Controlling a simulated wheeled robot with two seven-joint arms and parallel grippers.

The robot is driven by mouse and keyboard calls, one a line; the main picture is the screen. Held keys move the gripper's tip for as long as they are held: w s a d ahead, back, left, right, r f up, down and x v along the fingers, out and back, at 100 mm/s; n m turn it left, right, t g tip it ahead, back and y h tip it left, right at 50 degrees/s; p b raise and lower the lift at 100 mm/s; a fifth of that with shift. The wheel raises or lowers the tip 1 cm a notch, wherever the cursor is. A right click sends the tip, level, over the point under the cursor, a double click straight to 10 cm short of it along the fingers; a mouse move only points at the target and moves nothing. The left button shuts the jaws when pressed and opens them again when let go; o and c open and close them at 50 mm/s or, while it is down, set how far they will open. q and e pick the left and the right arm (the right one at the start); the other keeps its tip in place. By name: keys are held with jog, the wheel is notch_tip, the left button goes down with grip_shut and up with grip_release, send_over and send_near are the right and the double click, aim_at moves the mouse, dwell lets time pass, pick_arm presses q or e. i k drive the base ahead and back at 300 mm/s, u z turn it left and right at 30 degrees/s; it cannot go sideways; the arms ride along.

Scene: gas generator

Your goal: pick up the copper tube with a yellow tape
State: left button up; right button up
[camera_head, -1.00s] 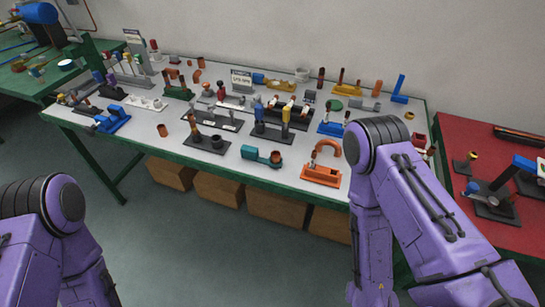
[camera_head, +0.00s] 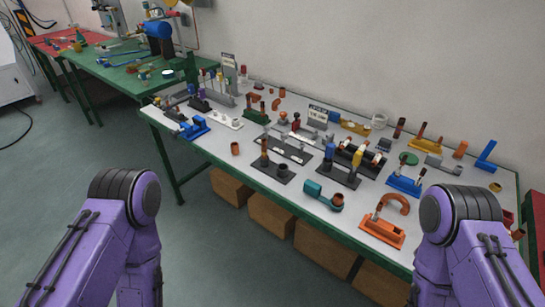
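Several small copper tubes are on the white-topped table with a green frame (camera_head: 228,150). One short copper tube (camera_head: 235,148) stands near the front left edge, and another copper tube (camera_head: 460,149) stands at the back right. A small ring-like piece (camera_head: 496,186) at the right end looks yellowish. At this size I cannot tell for sure which piece carries yellow tape. My two purple arms show at the lower left and lower right, but both grippers are out of view.
An orange fixture (camera_head: 382,231), a teal piece (camera_head: 314,190) and dark fixtures crowd the tabletop. Cardboard boxes (camera_head: 270,217) sit beneath. A green table (camera_head: 115,68) with a blue motor (camera_head: 157,29) stands at the back left.

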aim_at(264, 141)
jog(key=u, duration=1.6)
jog(key=i, duration=2.5)
jog(key=z, duration=3.75)
